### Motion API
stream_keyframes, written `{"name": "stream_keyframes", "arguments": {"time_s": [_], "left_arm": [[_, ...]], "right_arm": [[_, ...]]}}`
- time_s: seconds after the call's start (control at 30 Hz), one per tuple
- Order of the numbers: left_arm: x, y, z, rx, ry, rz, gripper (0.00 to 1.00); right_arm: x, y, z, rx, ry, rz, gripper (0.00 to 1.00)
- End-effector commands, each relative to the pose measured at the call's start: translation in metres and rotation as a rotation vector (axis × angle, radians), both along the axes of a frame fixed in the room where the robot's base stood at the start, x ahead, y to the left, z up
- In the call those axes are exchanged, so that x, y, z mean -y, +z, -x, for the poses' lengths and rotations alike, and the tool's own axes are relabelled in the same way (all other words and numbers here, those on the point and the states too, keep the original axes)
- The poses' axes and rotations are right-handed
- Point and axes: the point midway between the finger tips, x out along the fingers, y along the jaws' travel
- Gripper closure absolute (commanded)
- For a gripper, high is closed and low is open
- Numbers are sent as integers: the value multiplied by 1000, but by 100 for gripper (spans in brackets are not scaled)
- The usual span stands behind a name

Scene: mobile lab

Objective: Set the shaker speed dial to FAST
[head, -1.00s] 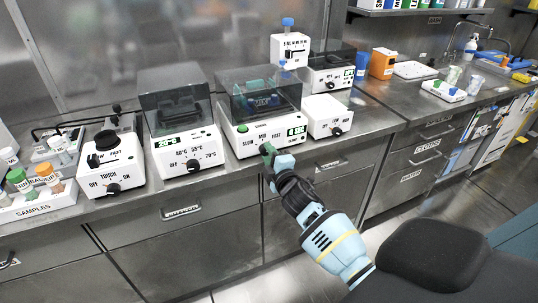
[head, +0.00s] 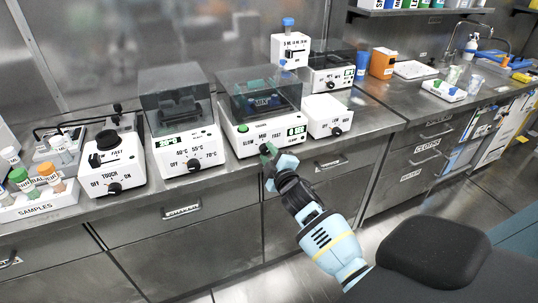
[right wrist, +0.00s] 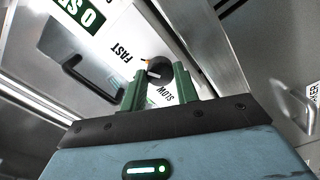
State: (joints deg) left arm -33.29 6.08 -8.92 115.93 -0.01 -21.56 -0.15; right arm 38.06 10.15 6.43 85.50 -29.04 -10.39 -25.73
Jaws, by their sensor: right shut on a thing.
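The shaker (head: 256,137) is a white box with a clear dark lid and SLOW, MID and FAST printed on its front. My right gripper (head: 267,150) is at its lower front edge and hides the speed dial in the head view. In the right wrist view the black speed dial (right wrist: 159,72) sits between the green fingertips of my right gripper (right wrist: 160,80), which is shut on it. FAST is printed to the dial's upper left and SLOW below it. A small orange mark shows at the dial's upper left edge. My left gripper is not in view.
A heater with a dark lid (head: 185,148) and a TOUCH/ON mixer (head: 113,172) stand left of the shaker. A small white box with a knob (head: 328,115) stands close on its right.

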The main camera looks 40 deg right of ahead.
Motion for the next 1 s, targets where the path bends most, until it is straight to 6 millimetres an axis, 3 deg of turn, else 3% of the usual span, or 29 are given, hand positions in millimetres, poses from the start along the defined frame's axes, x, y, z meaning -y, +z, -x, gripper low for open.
{"name": "stream_keyframes", "arguments": {"time_s": [0.1, 0.13, 0.27, 0.67, 1.0], "left_arm": [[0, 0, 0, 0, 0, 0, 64], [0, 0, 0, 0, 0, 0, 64], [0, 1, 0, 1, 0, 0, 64], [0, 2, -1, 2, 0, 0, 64], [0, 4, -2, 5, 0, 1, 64]], "right_arm": [[0, 0, 0, 1, 0, -3, 92], [0, 0, 0, 1, 0, -3, 66], [0, 0, 0, 0, 0, -2, 49], [-2, -1, 6, -2, 0, -1, 48], [-12, 0, 52, -1, 0, -1, 48]]}}
